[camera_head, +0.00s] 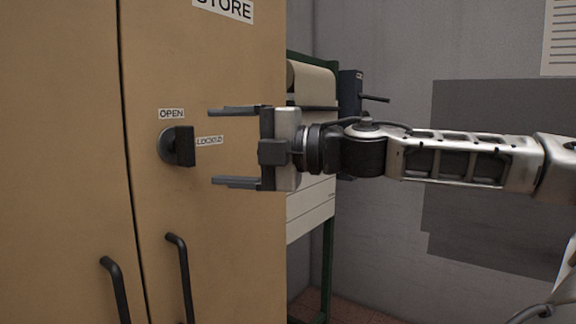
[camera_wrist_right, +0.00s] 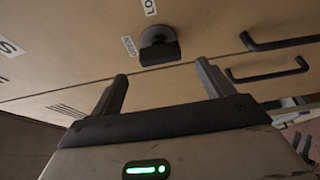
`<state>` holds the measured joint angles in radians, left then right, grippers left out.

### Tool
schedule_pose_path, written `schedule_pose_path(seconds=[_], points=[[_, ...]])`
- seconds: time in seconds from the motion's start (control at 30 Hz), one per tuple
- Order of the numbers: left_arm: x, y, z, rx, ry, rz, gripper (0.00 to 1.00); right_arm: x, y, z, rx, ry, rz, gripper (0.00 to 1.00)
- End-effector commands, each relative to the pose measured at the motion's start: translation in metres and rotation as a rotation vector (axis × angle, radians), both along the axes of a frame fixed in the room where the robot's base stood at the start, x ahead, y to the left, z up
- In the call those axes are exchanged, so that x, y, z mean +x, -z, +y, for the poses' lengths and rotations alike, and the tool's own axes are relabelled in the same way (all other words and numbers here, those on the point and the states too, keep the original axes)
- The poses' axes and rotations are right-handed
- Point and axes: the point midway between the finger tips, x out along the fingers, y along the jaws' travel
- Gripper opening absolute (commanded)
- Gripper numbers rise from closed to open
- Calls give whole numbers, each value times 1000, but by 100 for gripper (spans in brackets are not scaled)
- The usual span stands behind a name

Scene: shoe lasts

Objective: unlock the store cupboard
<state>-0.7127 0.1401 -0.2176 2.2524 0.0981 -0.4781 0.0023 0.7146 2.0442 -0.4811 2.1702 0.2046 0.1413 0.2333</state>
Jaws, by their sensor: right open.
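The tan store cupboard (camera_head: 225,240) fills the left of the head view. Its dark lock knob (camera_head: 184,146) is a thick bar, standing roughly upright, on a round plate. The OPEN label (camera_head: 171,114) is above the knob and the LOCKED label (camera_head: 210,140) is to its right. My right gripper (camera_head: 211,146) is open and empty, its fingers one above the other, pointing at the door just right of the knob and apart from it. In the right wrist view the knob (camera_wrist_right: 160,53) lies ahead, between the lines of the fingers (camera_wrist_right: 161,70). My left gripper is out of view.
Two black door handles (camera_head: 181,275) (camera_head: 116,288) stick out below the knob. A green-framed stand (camera_head: 328,255) with a paper roll (camera_head: 312,82) stands behind my right gripper. A grey wall (camera_head: 390,45) is behind my right arm.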

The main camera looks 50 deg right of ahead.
Motion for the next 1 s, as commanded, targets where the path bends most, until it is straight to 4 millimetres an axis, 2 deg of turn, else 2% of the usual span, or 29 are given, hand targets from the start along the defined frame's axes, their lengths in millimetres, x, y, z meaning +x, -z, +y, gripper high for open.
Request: schedule_pose_path(seconds=[0.17, 0.4, 0.6, 1.0], points=[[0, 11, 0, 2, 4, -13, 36, -32, 2, -17, -3, 6, -6, 80], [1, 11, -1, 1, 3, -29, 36, -68, 1, -35, -1, 4, -2, 80], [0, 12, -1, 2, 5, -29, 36, -78, 1, -40, 1, 2, 0, 80], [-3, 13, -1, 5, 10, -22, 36, -78, 0, -40, 0, 1, 0, 80]])
